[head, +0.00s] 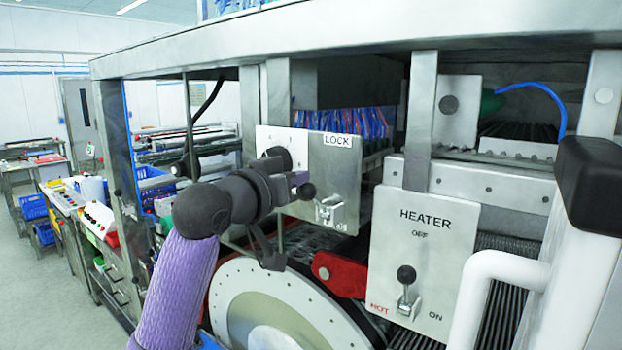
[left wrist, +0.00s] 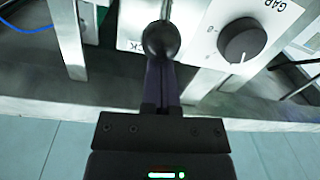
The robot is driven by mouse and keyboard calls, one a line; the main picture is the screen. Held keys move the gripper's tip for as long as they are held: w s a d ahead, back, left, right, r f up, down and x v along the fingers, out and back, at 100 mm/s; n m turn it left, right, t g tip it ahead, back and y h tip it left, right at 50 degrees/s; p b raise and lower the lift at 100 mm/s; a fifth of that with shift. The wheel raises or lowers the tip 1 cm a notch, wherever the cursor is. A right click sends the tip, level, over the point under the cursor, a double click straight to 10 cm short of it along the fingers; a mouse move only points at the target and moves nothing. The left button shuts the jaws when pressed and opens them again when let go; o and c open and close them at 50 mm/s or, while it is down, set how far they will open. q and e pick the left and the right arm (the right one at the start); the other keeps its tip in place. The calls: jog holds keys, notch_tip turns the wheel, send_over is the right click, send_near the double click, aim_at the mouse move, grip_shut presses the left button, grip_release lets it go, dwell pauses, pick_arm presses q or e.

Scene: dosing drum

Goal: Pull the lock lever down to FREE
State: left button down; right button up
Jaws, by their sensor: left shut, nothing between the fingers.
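The lock plate (head: 335,165), marked LOCK, is a grey panel on the machine front. The lock lever has a black ball knob (head: 306,190), left of its metal base (head: 329,212). My left gripper (head: 297,180) is right beside the knob, its closed fingers empty. In the left wrist view, the ball knob (left wrist: 161,40) stands at the tips of the shut fingers (left wrist: 163,88) and hides them partly. I cannot tell whether they touch. The FREE marking is not readable. My right gripper is not in view.
A black dial (left wrist: 238,40), marked GAP, sits near the lever in the left wrist view. The heater plate (head: 424,255) with its own black-knobbed lever (head: 406,275) is lower right. A red arm (head: 345,275) and a round drum (head: 265,300) lie below the lock plate.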

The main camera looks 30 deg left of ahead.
pick_arm(q)
jog(key=shift+s+a+f+n+t+b, duration=0.1)
jog(key=shift+s+f+t+b, duration=0.4)
jog(key=shift+f+t+b, duration=0.95)
jog(key=shift+s+f+n+t+b, duration=0.1)
jog(key=shift+s+f+t+b, duration=0.5)
jog(key=shift+b, duration=1.8)
jog(key=shift+s+a+f+n+t+b, duration=0.1)
jog(key=shift+s+f+t+b, duration=0.3)
jog(key=shift+f+t+b, duration=1.05)
jog(key=shift+r+g+b, duration=0.3)
jog(key=shift+g+b, duration=0.15)
jog(key=shift+g, duration=0.15)
